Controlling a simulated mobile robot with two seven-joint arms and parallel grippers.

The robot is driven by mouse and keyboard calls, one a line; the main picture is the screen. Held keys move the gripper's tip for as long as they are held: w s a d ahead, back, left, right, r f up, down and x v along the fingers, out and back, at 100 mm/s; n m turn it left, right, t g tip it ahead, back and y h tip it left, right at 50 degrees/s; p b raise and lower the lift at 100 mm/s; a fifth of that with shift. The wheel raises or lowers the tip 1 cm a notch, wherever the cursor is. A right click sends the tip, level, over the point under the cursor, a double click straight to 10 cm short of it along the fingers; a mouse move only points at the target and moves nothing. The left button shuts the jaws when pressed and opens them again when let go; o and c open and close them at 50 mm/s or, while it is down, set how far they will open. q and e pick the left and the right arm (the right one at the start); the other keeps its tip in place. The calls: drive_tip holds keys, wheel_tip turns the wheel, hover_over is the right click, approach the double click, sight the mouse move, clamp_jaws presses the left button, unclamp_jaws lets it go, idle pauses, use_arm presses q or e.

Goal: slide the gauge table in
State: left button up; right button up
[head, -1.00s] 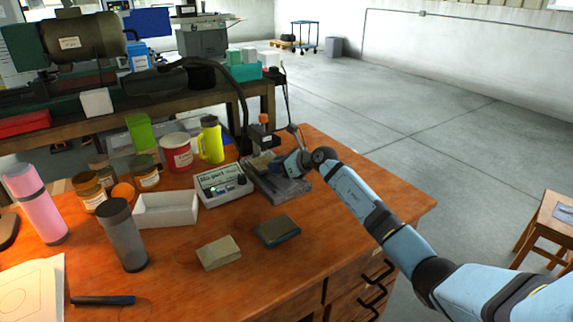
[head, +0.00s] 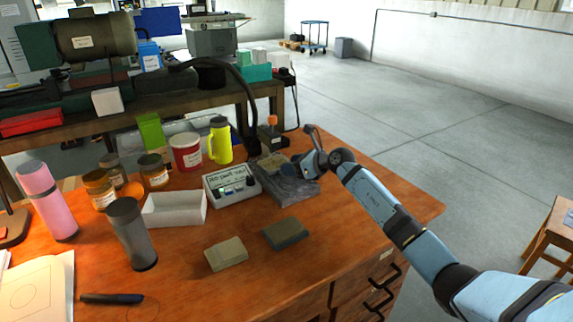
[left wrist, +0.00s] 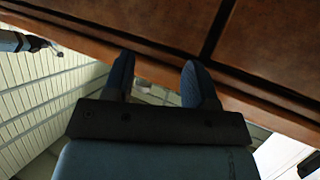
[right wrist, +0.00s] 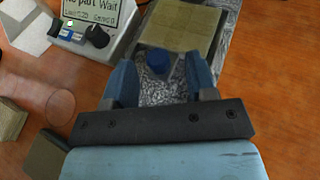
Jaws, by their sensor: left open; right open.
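The gauge is a grey speckled stone base (head: 291,188) at the back right of the desk. The gauge table is a flat olive-tan plate (right wrist: 183,28) on the stone, with a blue round knob (right wrist: 158,63) at its near edge. It also shows in the head view (head: 270,163), partly hidden by my gripper. My right gripper (head: 303,165) is open over the stone. In the right wrist view its fingers (right wrist: 160,72) stand on either side of the knob, with gaps. My left gripper (left wrist: 160,75) is open and empty near the desk's edge, outside the head view.
A readout box (head: 231,184) stands beside the gauge, showing "No part Wait". A tan block (head: 226,254) and a dark block (head: 285,233) lie in front. A white tray (head: 174,209), jars and a yellow bottle (head: 220,141) stand left. The desk's right edge is clear.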

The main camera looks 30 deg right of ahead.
drive_tip(key=v, duration=0.4)
drive_tip(key=shift+s+d+r+p, duration=0.15)
drive_tip(key=shift+s+d+p, duration=0.05)
drive_tip(key=shift+p, duration=0.15)
use_arm(q)
drive_tip(key=shift+s+a+f+g+p, duration=0.35)
drive_tip(key=shift+s+f+g+p, duration=0.1)
drive_tip(key=shift+f, duration=0.2)
use_arm(e)
drive_tip(key=v, duration=0.6)
drive_tip(key=shift+s, duration=0.25)
use_arm(q)
drive_tip(key=shift+s, duration=0.1)
use_arm(e)
drive_tip(key=shift+d, duration=0.1)
